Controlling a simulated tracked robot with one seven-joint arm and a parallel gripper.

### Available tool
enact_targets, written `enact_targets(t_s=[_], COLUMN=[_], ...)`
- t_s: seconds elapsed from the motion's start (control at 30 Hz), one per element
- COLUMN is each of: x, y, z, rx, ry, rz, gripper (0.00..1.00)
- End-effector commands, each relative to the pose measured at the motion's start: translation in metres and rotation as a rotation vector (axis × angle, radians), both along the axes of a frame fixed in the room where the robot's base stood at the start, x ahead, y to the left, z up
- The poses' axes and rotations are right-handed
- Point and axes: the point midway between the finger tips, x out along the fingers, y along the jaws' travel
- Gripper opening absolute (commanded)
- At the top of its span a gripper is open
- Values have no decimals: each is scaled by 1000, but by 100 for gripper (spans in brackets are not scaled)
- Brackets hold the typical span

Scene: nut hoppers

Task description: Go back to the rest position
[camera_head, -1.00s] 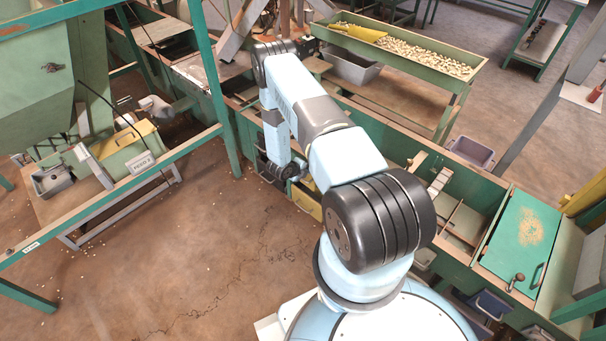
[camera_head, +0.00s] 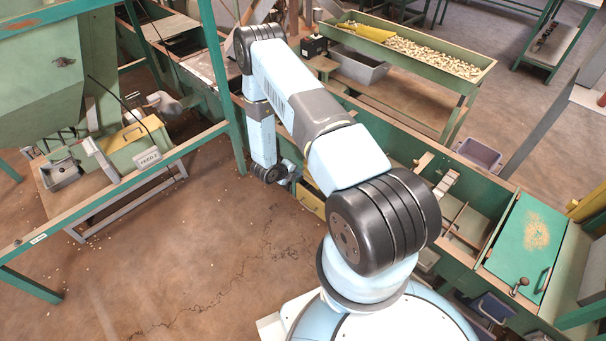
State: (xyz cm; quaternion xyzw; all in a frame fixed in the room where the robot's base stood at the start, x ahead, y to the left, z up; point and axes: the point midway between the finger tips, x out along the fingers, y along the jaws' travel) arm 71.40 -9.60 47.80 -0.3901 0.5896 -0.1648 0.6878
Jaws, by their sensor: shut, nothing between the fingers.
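My arm is raised and bent, with its elbow near the top centre of the head view and its forearm hanging down. My gripper (camera_head: 291,173) is at the lower end, small and partly hidden by the wrist. It is shut and holds nothing that I can see. It is over or just in front of the green hopper line, beside a yellow bin (camera_head: 310,198). I cannot tell its exact gap from the bin.
A green frame (camera_head: 222,75) and a hopper (camera_head: 45,80) stand at left, close to the forearm. A green trough of nuts (camera_head: 415,52) is at the back right. A green lid (camera_head: 525,243) is at right. Bare floor (camera_head: 190,265) lies at lower left.

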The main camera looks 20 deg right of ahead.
Motion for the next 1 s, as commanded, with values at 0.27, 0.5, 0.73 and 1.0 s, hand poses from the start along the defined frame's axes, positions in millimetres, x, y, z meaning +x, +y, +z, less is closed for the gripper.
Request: enact_targets(t_s=[0.27,0.5,0.73,1.0], x=[-6,-5,31,81], y=[16,17,29,55], z=[16,19,63,154], rx=[1,3,60,140], ry=[1,1,5,29], rz=[1,3,110,353], gripper=[0,0,0,0])
